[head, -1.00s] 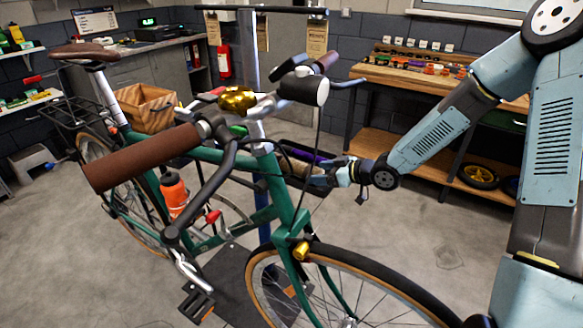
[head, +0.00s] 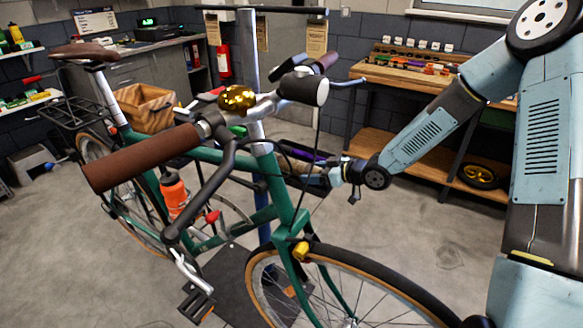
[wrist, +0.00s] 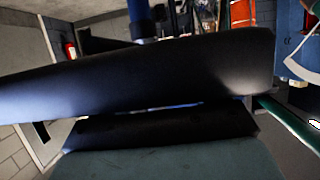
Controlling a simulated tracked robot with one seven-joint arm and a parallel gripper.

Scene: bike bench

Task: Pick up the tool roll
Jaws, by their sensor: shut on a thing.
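The tool roll (wrist: 140,78) looks like a long dark, smooth cylinder in the wrist view. It lies across the whole picture, just in front of my gripper, and is held by it. In the head view my gripper (head: 334,175) is behind the bike's front end, right of the head tube. There the roll is mostly hidden by bike tubes and cables, and I cannot make out its outline. The fingertips are too small and covered to see clearly in that view.
A green bicycle (head: 283,195) stands close in front, its handlebar and front wheel between the camera and my gripper. A wooden workbench (head: 420,85) with tools is at the back right. A wooden crate (head: 146,108) is at the back left. Floor at right is clear.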

